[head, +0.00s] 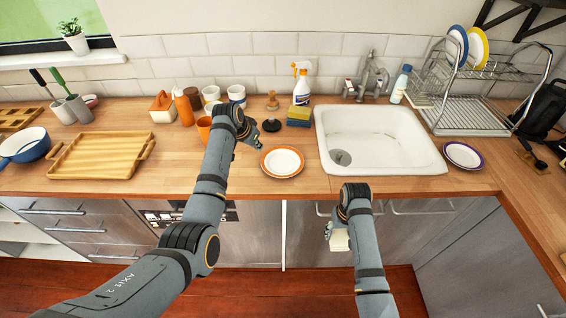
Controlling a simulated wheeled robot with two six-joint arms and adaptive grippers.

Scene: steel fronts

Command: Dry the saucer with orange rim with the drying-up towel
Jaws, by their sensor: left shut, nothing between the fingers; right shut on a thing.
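The saucer with orange rim (282,161) lies flat on the wooden counter, left of the sink, with its white middle facing up. My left gripper (257,143) is shut and empty, just above and left of the saucer. My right gripper (331,232) hangs in front of the counter's edge, below the sink, and is shut on a pale cloth, which looks like the drying-up towel (340,241). The cloth is small in view and partly hidden by my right arm. It is apart from the saucer.
A white sink (425,165) is right of the saucer. A purple-rimmed saucer (463,155) lies farther right, below the dish rack (480,115). Sponges (299,115), a spray bottle (302,88) and several cups stand behind. A wooden tray (100,154) is at left.

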